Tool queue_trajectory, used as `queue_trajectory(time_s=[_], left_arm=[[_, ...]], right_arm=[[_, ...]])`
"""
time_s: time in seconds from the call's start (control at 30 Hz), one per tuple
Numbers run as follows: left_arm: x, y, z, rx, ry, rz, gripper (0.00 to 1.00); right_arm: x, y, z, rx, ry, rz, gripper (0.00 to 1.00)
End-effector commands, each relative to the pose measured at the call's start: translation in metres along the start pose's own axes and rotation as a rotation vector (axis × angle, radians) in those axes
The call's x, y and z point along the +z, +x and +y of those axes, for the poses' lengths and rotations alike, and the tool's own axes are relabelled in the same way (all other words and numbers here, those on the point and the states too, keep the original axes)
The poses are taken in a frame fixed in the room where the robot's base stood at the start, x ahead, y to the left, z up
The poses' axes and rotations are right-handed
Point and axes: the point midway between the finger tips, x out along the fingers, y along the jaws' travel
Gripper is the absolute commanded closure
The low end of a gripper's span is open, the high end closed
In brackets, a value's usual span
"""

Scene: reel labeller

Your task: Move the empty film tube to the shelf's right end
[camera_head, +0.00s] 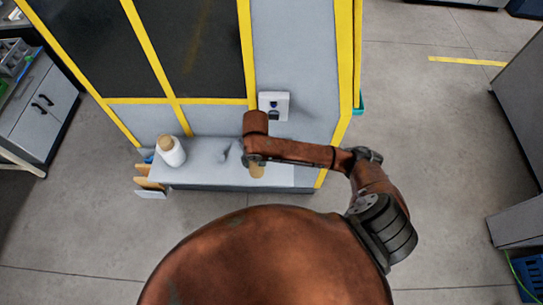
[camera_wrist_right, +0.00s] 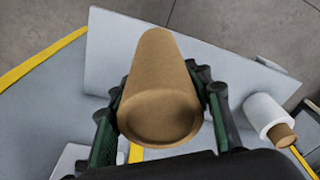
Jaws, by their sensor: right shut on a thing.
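The empty film tube, a plain brown cardboard cylinder (camera_wrist_right: 158,85), fills the middle of the right wrist view. My right gripper (camera_wrist_right: 161,92) is shut on it, with dark fingers along both sides. In the head view the tube (camera_head: 257,171) shows just below my right wrist, over the right half of the light grey shelf (camera_head: 280,177). My arm hides the tube's upper part and most of the gripper there. I cannot tell whether the tube touches the shelf. My left gripper is in neither view.
A white film roll (camera_head: 170,151) stands near the shelf's left end; it also shows in the wrist view (camera_wrist_right: 266,115) with a brown core. A yellow-framed machine with dark panels (camera_head: 195,45) rises behind the shelf. A small white device (camera_head: 273,103) sits behind my right arm.

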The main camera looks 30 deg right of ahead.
Motion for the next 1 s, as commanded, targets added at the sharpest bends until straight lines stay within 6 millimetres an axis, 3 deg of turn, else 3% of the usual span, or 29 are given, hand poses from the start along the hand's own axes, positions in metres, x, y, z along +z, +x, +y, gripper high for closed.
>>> queue_trajectory(time_s=[0.17,0.57,0.7,1.0], left_arm=[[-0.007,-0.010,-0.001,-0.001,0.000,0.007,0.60],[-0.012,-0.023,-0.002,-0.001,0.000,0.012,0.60],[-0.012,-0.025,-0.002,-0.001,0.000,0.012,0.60],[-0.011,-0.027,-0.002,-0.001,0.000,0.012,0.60]], right_arm=[[0.003,0.004,0.005,0.004,0.000,-0.001,0.83],[-0.043,0.048,0.078,0.006,0.002,-0.001,0.83],[-0.051,0.077,0.093,0.004,0.000,-0.002,0.83],[-0.061,0.106,0.110,0.002,-0.003,-0.001,0.83]])
